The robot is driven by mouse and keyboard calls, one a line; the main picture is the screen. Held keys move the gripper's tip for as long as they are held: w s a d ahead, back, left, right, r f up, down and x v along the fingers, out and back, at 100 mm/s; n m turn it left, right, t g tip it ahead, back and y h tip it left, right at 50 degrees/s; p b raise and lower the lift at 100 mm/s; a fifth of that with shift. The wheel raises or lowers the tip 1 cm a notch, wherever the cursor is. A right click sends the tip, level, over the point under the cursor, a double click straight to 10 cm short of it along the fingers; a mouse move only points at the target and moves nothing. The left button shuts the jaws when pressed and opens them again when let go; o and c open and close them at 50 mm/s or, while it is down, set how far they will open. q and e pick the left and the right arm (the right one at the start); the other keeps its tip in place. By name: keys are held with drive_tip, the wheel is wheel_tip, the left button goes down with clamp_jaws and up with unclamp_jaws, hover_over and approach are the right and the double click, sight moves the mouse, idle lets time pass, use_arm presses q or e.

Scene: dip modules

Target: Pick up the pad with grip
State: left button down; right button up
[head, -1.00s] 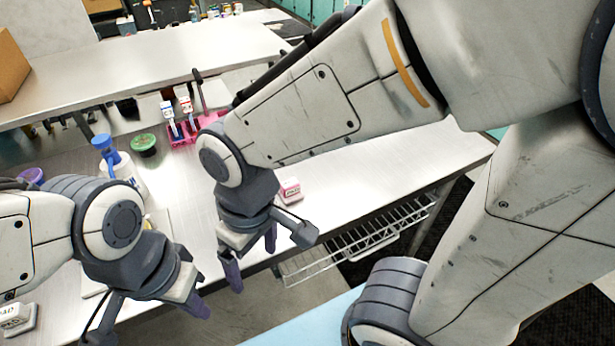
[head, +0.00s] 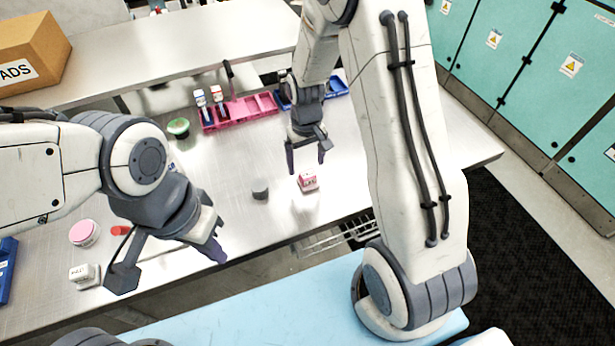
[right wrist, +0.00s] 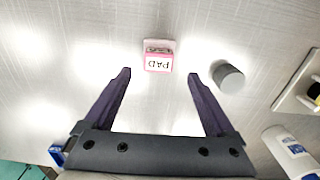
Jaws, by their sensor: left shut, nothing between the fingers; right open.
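A small pink and white block (head: 308,183) lies on the metal bench in the head view. In the right wrist view the block appears just beyond and between the two fingertips (right wrist: 159,75), apart from both. My left gripper (head: 216,252) is shut and empty over the bench at the left. A white block (head: 84,275) lies at the lower left; its label is too small to read.
A grey cylinder (head: 260,188) stands left of the pink block, also in the right wrist view (right wrist: 228,76). A pink rack (head: 240,111) with two bottles and a blue tray (head: 335,88) stand behind. Bare bench lies to the right.

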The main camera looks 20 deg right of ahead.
sight(308, 174)
drive_tip(key=f, duration=0.1)
drive_tip(key=f+p, duration=0.2)
drive_tip(key=f, duration=0.1)
drive_tip(key=shift+s+d, duration=0.15)
drive_tip(key=shift+s, duration=0.15)
drive_tip(key=shift+f, duration=0.65)
drive_tip(key=shift+w, duration=0.1)
clamp_jaws()
drive_tip(key=shift+r, duration=0.1)
drive_tip(key=shift+r, duration=0.4)
drive_tip(key=r+b, duration=0.2)
drive_tip(key=r, duration=0.1)
drive_tip(key=shift+s+d+r, duration=0.2)
drive_tip(key=shift+d+r, duration=0.05)
drive_tip(key=shift+d, duration=0.1)
drive_tip(key=s+d+r+b, duration=0.2)
drive_tip(key=s+d+r, duration=0.4)
drive_tip(key=d, duration=0.2)
drive_tip(key=shift+s+d+r+b, duration=0.3)
drive_tip(key=shift+d, duration=0.1)
